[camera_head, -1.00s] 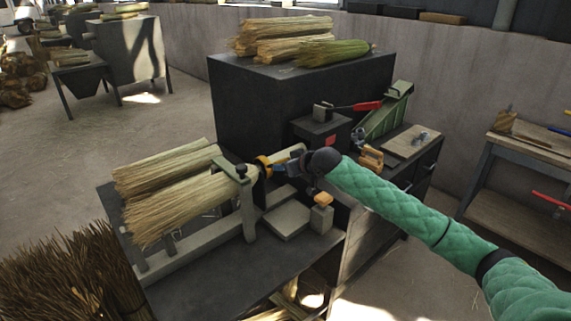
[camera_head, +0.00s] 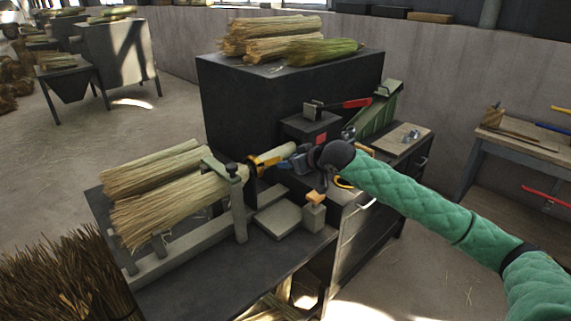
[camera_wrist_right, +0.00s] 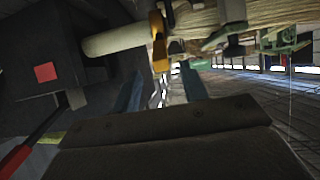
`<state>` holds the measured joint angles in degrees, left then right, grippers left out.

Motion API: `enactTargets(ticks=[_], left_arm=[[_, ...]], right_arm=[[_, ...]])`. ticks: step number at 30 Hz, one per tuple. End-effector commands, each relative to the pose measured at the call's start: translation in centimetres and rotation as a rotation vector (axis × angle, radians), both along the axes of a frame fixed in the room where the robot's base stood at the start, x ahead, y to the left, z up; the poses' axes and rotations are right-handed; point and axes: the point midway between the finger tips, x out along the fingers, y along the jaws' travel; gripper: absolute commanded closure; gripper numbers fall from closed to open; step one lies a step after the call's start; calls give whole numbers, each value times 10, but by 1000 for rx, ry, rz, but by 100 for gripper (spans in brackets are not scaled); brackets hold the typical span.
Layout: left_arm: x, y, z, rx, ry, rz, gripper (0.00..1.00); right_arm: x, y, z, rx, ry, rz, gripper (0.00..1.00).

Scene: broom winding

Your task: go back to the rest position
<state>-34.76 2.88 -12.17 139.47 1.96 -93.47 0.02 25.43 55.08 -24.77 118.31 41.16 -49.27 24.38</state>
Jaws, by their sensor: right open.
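My right gripper (camera_head: 287,168) is open and empty, just right of the orange ring (camera_head: 252,166) on the winding machine. In the right wrist view its two blue fingers stand apart (camera_wrist_right: 162,92), with the orange ring (camera_wrist_right: 158,42) beyond them. A pale round handle (camera_head: 276,153) runs through the ring, and it shows at the upper left of the wrist view (camera_wrist_right: 114,40). A straw bundle (camera_head: 175,205) lies in the grey clamp (camera_head: 238,205) to the left of the ring. My left gripper is not in view.
A dark cabinet (camera_head: 225,105) with straw bundles (camera_head: 265,40) on top stands behind the gripper. A small block with an orange top (camera_head: 315,205) stands close below it. A red-handled lever (camera_head: 350,104) is behind the arm. Floor is clear at lower right.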

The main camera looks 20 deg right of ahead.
Motion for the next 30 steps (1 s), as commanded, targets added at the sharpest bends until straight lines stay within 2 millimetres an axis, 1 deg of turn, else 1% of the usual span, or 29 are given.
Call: enactTargets(ticks=[6, 18, 20, 25, 27, 30], left_arm=[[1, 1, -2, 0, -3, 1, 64], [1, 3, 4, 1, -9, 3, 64], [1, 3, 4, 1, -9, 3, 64], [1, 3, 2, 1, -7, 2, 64], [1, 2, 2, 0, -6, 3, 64], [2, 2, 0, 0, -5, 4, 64]], right_arm=[[-2, -1, 1, 0, 0, 0, 56], [-2, -1, 1, -17, -4, 8, 56], [-3, -3, -3, -53, 6, 13, 56], [-8, -21, -15, -237, 45, -2, 56], [-14, -27, -15, -325, 51, -11, 56], [-21, -36, -8, -441, 53, -30, 56]])
